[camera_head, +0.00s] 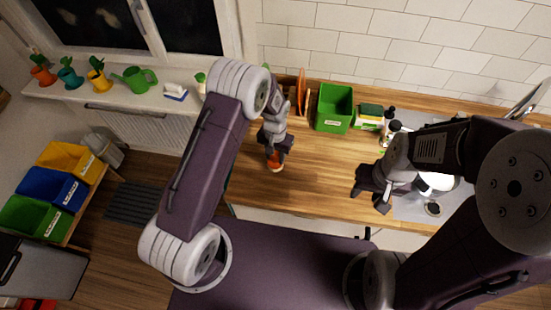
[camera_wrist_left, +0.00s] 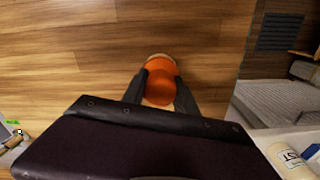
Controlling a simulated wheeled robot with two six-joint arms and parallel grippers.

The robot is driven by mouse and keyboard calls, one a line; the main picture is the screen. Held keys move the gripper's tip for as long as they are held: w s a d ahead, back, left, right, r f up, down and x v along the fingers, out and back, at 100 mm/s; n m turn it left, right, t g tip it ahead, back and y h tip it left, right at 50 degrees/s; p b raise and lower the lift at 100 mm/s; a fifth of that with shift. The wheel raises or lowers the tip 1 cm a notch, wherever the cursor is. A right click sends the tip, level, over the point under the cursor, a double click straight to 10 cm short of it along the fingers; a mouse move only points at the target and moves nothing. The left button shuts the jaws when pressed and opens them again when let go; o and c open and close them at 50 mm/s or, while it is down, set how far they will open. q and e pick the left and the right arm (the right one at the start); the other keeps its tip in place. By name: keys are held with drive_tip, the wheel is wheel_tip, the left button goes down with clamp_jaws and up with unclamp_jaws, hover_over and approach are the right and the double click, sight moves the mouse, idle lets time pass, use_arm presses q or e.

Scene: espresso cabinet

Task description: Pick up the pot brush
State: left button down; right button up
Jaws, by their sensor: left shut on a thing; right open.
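The pot brush (camera_wrist_left: 160,82) has a round orange top and a pale tan part showing at its edge. In the left wrist view my left gripper (camera_wrist_left: 158,95) has its two dark fingers shut on either side of it. In the head view the brush (camera_head: 275,160) shows as an orange patch below my left gripper (camera_head: 276,152), over the left part of the wooden counter. I cannot tell whether the brush touches the counter. My right gripper (camera_head: 370,198) is open and empty over the counter's front, left of the grey mat.
A green box (camera_head: 334,108), a sponge pack (camera_head: 370,117) and bottles (camera_head: 390,130) stand along the tiled wall. An orange-brown plate rack (camera_head: 300,95) is behind my left gripper. The counter between the two grippers is clear. Coloured bins (camera_head: 50,188) stand at far left.

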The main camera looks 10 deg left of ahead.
use_arm(q)
drive_tip(key=r, duration=0.1)
drive_tip(key=r+b, duration=0.1)
drive_tip(key=shift+w+d+r, duration=0.2)
drive_tip(key=shift+d+r, duration=0.05)
drive_tip(key=shift+r, duration=0.15)
drive_tip(key=w+d+r+b, duration=0.2)
drive_tip(key=w+d+r, duration=0.4)
drive_tip(key=d+r, duration=0.1)
drive_tip(key=shift+w+d+b, duration=0.3)
drive_tip(key=shift+w+d, duration=0.05)
drive_tip(key=shift+d, duration=0.55)
